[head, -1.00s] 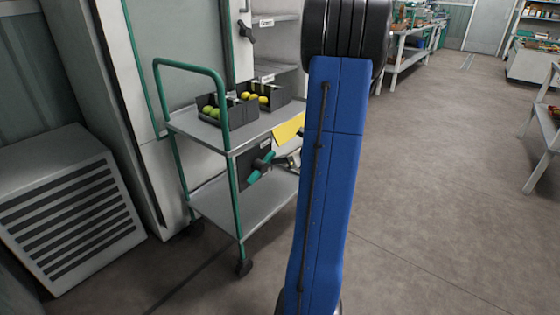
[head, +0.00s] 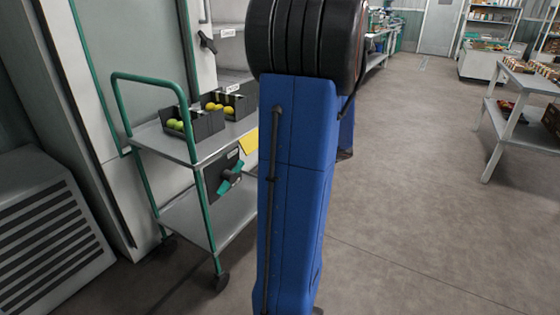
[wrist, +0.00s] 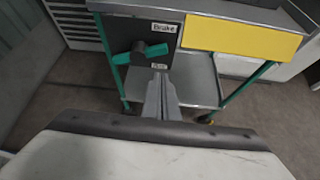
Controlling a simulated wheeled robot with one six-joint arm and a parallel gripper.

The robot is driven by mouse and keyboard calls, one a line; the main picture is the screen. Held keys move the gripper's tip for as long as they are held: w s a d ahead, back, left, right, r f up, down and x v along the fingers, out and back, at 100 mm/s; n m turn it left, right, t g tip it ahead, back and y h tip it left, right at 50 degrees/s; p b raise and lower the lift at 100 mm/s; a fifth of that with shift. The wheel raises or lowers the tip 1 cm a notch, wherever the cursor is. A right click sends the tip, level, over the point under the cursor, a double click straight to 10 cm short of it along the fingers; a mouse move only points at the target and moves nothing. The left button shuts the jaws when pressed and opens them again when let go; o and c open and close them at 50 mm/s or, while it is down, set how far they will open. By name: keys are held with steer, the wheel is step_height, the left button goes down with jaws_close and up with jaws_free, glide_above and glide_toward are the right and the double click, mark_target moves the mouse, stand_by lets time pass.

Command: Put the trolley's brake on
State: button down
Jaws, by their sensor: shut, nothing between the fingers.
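The trolley (head: 172,148) has a green tubular frame and two grey shelves. It stands at left in the head view, partly hidden by my arm. Its brake lever (head: 232,174) has a teal handle on a dark panel. Contact cannot be told.
Two dark crates (head: 205,125) of green and yellow fruit stand on the top shelf. A yellow sheet (wrist: 241,36) hangs right of the lever. A slatted grey unit (head: 50,225) and a tall cabinet are at left. The floor (head: 420,210) at right is clear up to a table (head: 525,133).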

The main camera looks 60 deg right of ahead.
steer(key=shift+v, duration=1.3)
steer(key=w+a+n+g+y, duration=0.25)
steer(key=a+n, duration=0.35)
steer(key=a, duration=0.5)
steer(key=w+a+n+g+y, duration=0.1)
steer(key=w+a+n+g, duration=0.15)
steer(key=a+n, duration=0.65)
steer(key=s+a+r+n+g+h, duration=0.1)
steer(key=s+a+n+h, duration=0.1)
steer(key=s+a+n, duration=0.4)
steer(key=s+a+r+n+g+h, duration=0.1)
steer(key=s+a+n, duration=0.5)
steer(key=a+n, duration=0.7)
steer(key=shift+s+a+r+n+h, duration=0.25)
steer(key=shift+s+r+n+h, duration=0.15)
steer(key=shift+n+h, duration=0.4)
